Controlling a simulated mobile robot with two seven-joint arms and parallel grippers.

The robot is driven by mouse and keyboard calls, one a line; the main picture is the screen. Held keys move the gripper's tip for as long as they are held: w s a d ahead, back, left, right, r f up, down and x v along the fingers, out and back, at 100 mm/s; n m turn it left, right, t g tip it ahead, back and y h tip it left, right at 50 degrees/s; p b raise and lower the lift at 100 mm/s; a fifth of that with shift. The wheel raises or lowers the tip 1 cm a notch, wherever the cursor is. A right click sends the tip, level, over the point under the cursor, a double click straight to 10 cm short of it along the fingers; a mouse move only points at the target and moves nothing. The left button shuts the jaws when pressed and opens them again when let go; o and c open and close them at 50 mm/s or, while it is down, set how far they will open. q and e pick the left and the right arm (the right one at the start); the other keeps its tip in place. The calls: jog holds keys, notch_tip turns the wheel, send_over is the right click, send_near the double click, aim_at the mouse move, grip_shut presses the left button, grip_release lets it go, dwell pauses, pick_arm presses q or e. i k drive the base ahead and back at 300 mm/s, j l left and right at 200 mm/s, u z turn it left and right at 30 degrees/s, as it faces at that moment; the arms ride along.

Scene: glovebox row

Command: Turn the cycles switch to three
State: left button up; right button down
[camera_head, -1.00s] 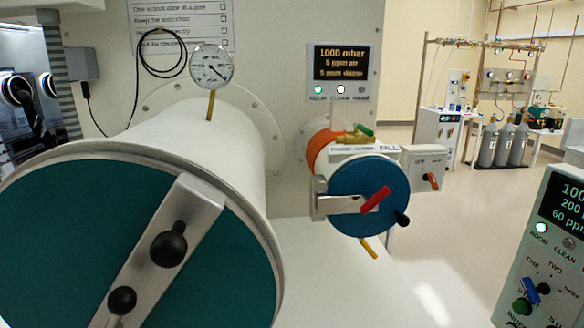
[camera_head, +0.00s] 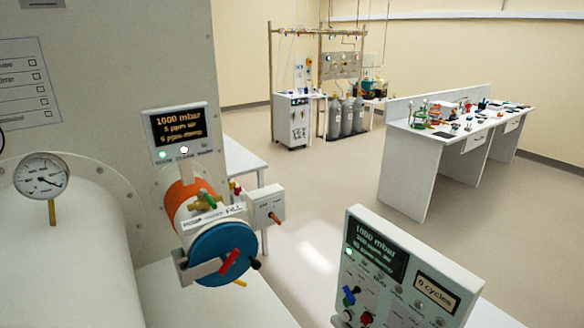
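The cycles switch, a blue lever knob (camera_head: 349,295), is on the sloped front of a white control box (camera_head: 468,308) at the lower right. Its blue handle leans to the upper left; its position labels are too small to read now. The box has a dark screen (camera_head: 376,247) reading 1000 mbar on its top line and a small display (camera_head: 437,292) that appears to read 0 cycles. Neither of my grippers is in view.
A small antechamber with a blue door (camera_head: 218,250) and red handle stands left of the box. A large white cylinder (camera_head: 75,265) with a gauge (camera_head: 41,176) is at far left. A bench (camera_head: 410,150) stands behind; open floor lies between.

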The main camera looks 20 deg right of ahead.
aim_at(348, 293)
jog(key=k+l+z, duration=0.1)
jog(key=z, duration=0.3)
jog(key=l+z, duration=0.45)
jog(key=z, duration=0.3)
jog(key=k+j, duration=0.1)
jog(key=k, duration=0.1)
